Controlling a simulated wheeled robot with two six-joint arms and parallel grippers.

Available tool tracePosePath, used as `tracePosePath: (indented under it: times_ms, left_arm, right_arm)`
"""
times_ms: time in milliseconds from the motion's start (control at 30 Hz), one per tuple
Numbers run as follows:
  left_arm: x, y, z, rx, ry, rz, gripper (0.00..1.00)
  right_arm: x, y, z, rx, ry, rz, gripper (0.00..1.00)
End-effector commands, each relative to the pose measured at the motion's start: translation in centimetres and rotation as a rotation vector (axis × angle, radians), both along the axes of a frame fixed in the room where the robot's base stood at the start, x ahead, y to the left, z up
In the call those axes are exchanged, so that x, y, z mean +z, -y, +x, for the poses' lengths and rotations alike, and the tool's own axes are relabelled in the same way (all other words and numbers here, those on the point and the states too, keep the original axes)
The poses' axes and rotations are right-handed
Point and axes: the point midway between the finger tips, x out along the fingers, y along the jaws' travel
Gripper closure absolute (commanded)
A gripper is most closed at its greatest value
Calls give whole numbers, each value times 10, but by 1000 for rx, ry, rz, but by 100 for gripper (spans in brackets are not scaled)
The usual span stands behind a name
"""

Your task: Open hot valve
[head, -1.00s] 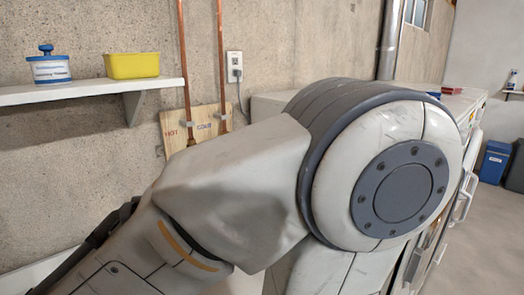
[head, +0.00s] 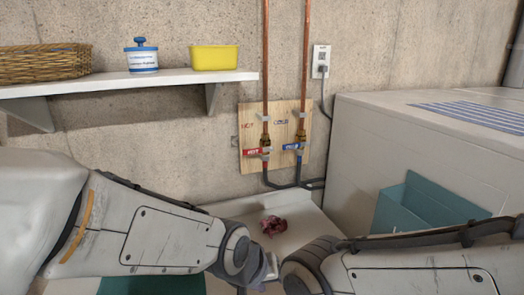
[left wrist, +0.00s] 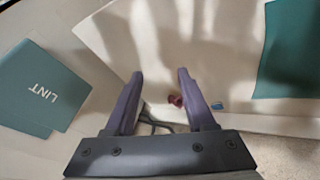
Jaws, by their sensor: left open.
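The hot valve, with a red handle (head: 257,151), is on the left copper pipe, on a plywood board marked HOT and COLD. The cold valve's blue handle (head: 292,146) is to its right. My left gripper (head: 268,270) is low in the head view, below and well apart from the valves, and partly hidden. In the left wrist view its two fingers (left wrist: 158,95) are spread with nothing held between them. My right forearm comes in from the lower right; its gripper fingers do not show.
A crumpled dark red cloth (head: 273,226) lies on a white surface below the board. A white appliance (head: 400,140) and teal bin (head: 425,203) stand right. A shelf (head: 120,86) holds a yellow tub (head: 214,57). A teal LINT bin (left wrist: 40,90) shows in the wrist view.

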Motion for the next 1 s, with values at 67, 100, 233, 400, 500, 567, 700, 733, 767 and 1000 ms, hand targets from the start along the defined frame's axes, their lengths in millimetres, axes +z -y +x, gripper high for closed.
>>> tracePosePath:
  times_ms: [67, 100, 233, 400, 500, 567, 700, 733, 767, 1000]
  left_arm:
    - [16, 12, 61, 222, 90, -164, 45]
    - [25, 15, 91, 329, 140, -257, 45]
    - [58, 7, 175, 640, 300, -566, 45]
    - [95, -23, 241, 884, 477, -911, 45]
    - [109, -37, 259, 951, 545, -1047, 45]
    - [115, -43, 265, 972, 572, -1100, 45]
    - [121, -48, 275, 989, 599, -1151, 45]
    - [122, -48, 278, 989, 600, -1154, 45]
    - [122, -48, 282, 990, 600, -1154, 45]
    - [123, -44, 326, 989, 598, -1150, 45]
  right_arm:
    - [6, 0, 0, 0, 0, 0, 50]
    - [7, 0, 0, 0, 0, 0, 50]
    - [12, 0, 0, 0, 0, 0, 50]
    - [16, 0, 0, 0, 0, 0, 50]
    - [18, 0, 0, 0, 0, 0, 50]
    - [18, 0, 0, 0, 0, 0, 50]
    - [22, 0, 0, 0, 0, 0, 50]
    - [23, 0, 0, 0, 0, 0, 50]
    - [25, 0, 0, 0, 0, 0, 50]
    - [45, 0, 0, 0, 0, 0, 50]
